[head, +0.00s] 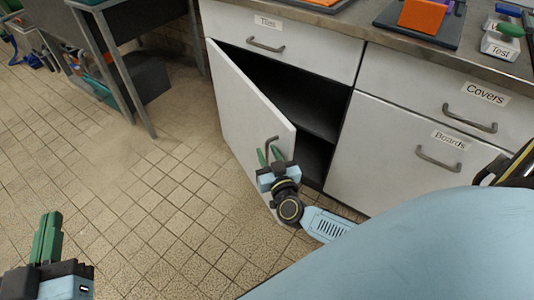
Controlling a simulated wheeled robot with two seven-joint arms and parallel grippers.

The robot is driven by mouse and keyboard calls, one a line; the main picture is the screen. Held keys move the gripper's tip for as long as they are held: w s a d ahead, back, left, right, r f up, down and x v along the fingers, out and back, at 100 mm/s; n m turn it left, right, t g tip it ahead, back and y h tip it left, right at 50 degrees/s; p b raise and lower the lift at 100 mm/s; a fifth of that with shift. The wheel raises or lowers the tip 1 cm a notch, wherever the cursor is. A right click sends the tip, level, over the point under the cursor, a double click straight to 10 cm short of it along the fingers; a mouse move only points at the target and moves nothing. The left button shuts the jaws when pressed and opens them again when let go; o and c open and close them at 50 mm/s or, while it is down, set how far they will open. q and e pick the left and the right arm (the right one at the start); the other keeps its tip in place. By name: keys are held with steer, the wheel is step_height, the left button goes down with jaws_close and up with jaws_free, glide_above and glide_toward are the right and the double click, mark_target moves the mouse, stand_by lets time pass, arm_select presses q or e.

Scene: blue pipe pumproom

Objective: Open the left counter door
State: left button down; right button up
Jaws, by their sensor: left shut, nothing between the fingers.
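The left counter door (240,122) is white and stands partly open, swung out to the left. Its grey bar handle (269,146) is near the door's upper free edge. My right gripper (269,156) is at this handle, its two green fingertips on either side of the handle's lower part. Whether the fingers are closed on it is unclear. My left gripper (48,238) is shut and empty, low at the left over the floor, well away from the door.
The dark cabinet interior (290,92) shows a shelf. The Tiles drawer (290,38) above and the Covers drawer (450,95) and Boards door (395,155) at right are closed. A metal-legged table (110,60) stands at the upper left. Tiled floor is free left of the door.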

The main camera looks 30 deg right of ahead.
arm_select(q)
steer(key=shift+s+d+r+t+h, duration=0.1)
steer(key=shift+r+t+h, duration=0.4)
steer(key=shift+r, duration=0.45)
arm_select(e)
steer(key=shift+w+d, duration=0.15)
steer(key=shift+w, duration=0.45)
jaws_close()
